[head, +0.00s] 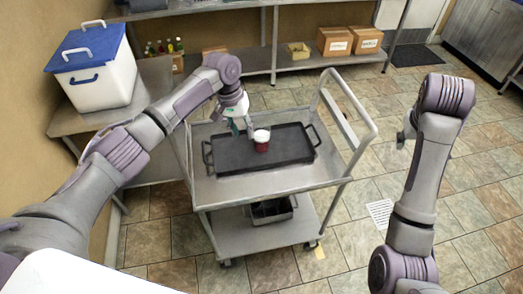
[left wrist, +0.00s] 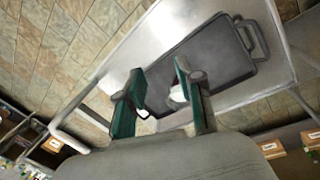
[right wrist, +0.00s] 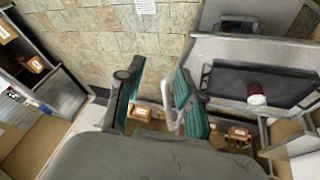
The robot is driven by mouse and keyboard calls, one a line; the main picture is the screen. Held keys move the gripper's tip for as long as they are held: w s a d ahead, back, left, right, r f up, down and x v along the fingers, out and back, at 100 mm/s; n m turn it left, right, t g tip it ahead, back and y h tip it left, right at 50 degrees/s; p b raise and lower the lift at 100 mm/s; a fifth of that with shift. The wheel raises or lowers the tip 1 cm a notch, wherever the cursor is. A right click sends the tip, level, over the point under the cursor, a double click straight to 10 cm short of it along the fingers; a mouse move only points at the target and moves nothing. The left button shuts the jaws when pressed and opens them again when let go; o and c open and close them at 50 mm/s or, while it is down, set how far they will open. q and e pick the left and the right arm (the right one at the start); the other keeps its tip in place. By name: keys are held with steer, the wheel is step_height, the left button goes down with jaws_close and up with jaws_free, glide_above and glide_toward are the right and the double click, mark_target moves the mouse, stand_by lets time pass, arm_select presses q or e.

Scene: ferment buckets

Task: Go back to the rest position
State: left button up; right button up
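A small dark-red cup with a white top (head: 262,140) stands upright on the black tray (head: 230,160) on the metal cart (head: 270,182). It also shows in the right wrist view (right wrist: 257,95). My left gripper (head: 238,126) is above the tray, just left of the cup. In the left wrist view its fingers (left wrist: 160,110) are apart, with a white part of the cup (left wrist: 178,93) beside one finger, partly hidden. My right gripper (head: 404,132) is right of the cart, partly hidden behind my arm. In the right wrist view its fingers (right wrist: 158,105) are apart and empty.
A white bucket with a blue lid (head: 100,76) stands on a side table at the left. A metal shelf with cardboard boxes (head: 335,42) is at the back. A dark container (head: 270,211) sits on the cart's lower shelf. The tiled floor right of the cart is free.

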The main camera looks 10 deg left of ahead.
steer(key=shift+s+a+r, duration=0.1)
steer(key=shift+a+r, duration=0.05)
steer(key=shift+r, duration=0.1)
steer(key=shift+f, duration=0.1)
